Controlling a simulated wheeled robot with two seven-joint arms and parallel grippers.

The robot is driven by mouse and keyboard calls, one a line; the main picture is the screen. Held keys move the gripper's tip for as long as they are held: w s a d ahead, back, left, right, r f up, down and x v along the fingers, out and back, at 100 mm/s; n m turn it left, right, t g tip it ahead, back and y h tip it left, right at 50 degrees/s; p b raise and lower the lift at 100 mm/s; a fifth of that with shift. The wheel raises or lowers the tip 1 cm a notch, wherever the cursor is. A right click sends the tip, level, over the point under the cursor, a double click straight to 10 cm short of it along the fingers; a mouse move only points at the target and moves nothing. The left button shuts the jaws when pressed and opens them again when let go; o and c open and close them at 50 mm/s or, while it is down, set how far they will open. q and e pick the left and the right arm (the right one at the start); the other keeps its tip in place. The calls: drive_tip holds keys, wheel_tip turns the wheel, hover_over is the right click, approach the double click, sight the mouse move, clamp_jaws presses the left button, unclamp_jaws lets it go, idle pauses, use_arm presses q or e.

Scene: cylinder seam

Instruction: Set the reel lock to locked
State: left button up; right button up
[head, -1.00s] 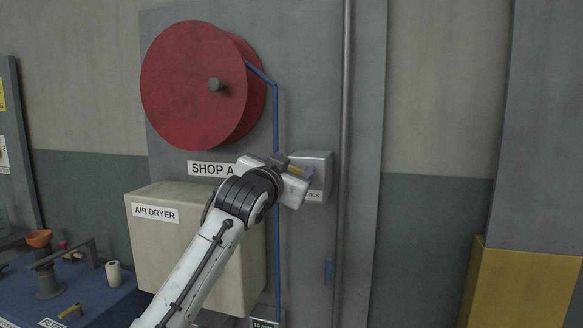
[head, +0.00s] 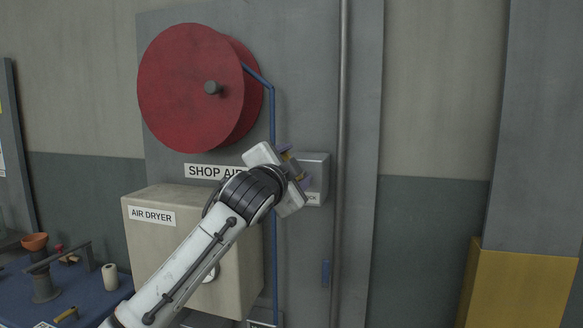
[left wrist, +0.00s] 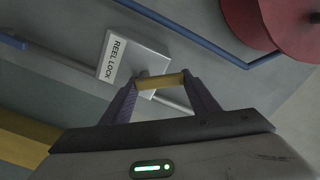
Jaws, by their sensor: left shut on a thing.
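The reel lock is a grey box (head: 316,174) on the grey panel; its label reads REEL LOCK in the left wrist view (left wrist: 115,62). A yellow handle (left wrist: 161,81) sticks out at the box in the left wrist view. My left gripper (head: 288,164) is in front of the box's left side, its fingers shut on the yellow handle. The gripper and wrist hide most of the handle in the head view. My right gripper is not in view.
A red hose reel (head: 192,85) hangs above, with a blue hose (head: 273,115) running down behind my gripper. The beige air dryer box (head: 150,240) is below left. A vertical grey pipe (head: 341,110) runs just right of the lock. A yellow block (head: 520,290) stands at the right.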

use_arm(q)
drive_tip(key=m, duration=0.4)
drive_tip(key=shift+s+d+r, duration=0.1)
drive_tip(key=shift+s+d, duration=0.05)
drive_tip(key=shift+d, duration=0.25)
drive_tip(key=shift+s+d+m, duration=0.1)
drive_tip(key=shift+d+m, duration=0.05)
drive_tip(key=shift+m, duration=0.55)
drive_tip(key=shift+d+m, duration=0.15)
drive_tip(key=shift+m, duration=0.55)
drive_tip(key=o, duration=1)
drive_tip(key=shift+o, duration=0.2)
drive_tip(key=b+v, duration=0.2)
drive_tip(key=v, duration=0.8)
drive_tip(key=shift+b, duration=0.35)
